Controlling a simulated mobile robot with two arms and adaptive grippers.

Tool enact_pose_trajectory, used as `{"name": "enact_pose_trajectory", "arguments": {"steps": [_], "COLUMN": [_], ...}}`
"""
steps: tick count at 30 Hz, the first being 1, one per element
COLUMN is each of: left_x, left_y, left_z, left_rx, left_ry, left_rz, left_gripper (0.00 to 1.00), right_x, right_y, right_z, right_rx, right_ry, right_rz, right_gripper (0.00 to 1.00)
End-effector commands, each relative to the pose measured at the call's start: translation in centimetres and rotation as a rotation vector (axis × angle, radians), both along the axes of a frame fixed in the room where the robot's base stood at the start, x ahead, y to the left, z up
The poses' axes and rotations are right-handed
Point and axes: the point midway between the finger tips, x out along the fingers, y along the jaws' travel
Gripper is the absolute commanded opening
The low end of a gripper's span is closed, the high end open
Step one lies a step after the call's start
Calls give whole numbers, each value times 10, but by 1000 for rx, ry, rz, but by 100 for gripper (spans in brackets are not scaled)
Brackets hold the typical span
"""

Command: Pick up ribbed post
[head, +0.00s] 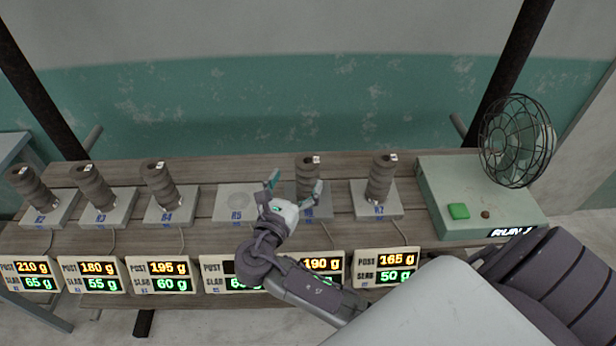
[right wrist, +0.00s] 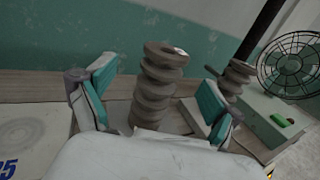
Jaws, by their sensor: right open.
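Several grey ribbed posts stand upright on pale slabs along the wooden bench. My right gripper (head: 295,186) is open in front of the ribbed post (head: 307,170) on slab R6. In the right wrist view this post (right wrist: 160,84) shows between the two spread teal fingers, and a gap is seen on each side of it. I cannot tell how deep it lies between them. The gripper hides part of slab R6 (head: 325,211). Slab R5 (head: 237,202) has no post on it. My left gripper is not in view.
Other posts stand at R4 (head: 160,185) and R7 (head: 380,178); the latter also shows in the right wrist view (right wrist: 237,77). Weight displays (head: 160,276) line the bench front. A green box (head: 470,202) with a wire fan (head: 516,140) stands at the right end.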

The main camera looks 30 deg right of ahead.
Motion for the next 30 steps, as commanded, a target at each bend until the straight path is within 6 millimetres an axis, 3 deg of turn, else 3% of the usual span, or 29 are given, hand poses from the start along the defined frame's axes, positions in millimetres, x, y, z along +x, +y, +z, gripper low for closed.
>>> {"name": "enact_pose_trajectory", "arguments": {"steps": [9,15,23,30], "left_x": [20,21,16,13], "left_y": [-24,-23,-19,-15], "left_z": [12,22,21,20], "left_rx": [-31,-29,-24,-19], "left_ry": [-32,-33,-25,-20], "left_rz": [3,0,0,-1], "left_gripper": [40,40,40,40], "right_x": [11,27,30,29], "right_y": [-21,-46,-50,-50], "right_z": [3,1,-1,-1], "right_rx": [-3,-2,2,2], "right_ry": [0,1,1,1], "right_rz": [0,1,2,2], "right_gripper": [91,91,91,53]}}
